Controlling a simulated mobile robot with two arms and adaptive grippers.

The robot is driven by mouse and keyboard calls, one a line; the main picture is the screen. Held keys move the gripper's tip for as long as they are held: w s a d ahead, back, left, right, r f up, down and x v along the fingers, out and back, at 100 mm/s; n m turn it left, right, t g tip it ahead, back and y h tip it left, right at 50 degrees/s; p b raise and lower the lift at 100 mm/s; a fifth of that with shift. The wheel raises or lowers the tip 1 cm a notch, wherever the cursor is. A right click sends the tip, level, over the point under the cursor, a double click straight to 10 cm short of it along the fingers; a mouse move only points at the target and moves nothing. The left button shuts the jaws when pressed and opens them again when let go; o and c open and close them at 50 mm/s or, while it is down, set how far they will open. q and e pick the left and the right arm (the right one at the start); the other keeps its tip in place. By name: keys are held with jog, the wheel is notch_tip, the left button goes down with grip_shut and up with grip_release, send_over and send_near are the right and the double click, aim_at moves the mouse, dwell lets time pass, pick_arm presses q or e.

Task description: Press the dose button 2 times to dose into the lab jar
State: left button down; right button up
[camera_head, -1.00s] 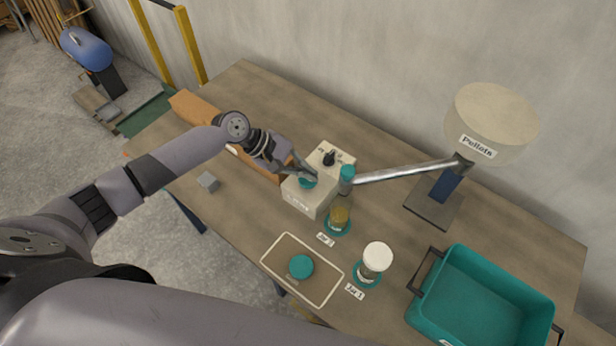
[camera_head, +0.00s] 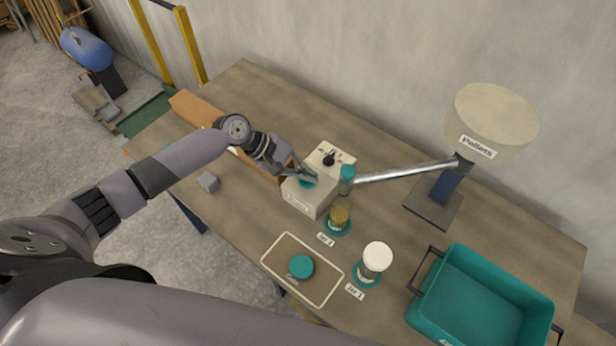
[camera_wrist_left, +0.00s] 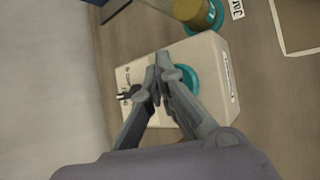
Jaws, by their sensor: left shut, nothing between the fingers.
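The dosing box (camera_head: 306,197) is a pale cream unit on the table, with a black knob (camera_head: 329,158) and a large teal dose button (camera_head: 306,183) on top. My left gripper (camera_head: 310,176) is shut and empty, its fingertips just over the button. In the left wrist view the fingertips (camera_wrist_left: 156,84) overlap the button (camera_wrist_left: 186,82) and hide part of it; I cannot tell whether they touch it. A lab jar (camera_head: 340,217) with brownish-yellow contents stands on a teal disc under the teal nozzle (camera_head: 347,173). My right gripper is not in view.
A white-capped jar (camera_head: 376,257) stands on another teal disc. A teal crate (camera_head: 478,310) is at the right, a pellet hopper (camera_head: 492,124) behind. A grey block (camera_head: 208,182) and an orange-brown box (camera_head: 195,108) lie left.

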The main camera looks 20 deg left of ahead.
pick_arm(q)
jog(key=shift+f, duration=0.55)
dwell(0.4)
jog(key=shift+r, duration=0.1)
jog(key=shift+r+p, duration=0.85)
jog(key=shift+p, duration=0.1)
notch_tip(320, 180, up, 5)
jog(key=p, duration=0.5)
jog(key=shift+r+p, duration=0.1)
jog(key=shift+p, duration=0.2)
dwell(0.5)
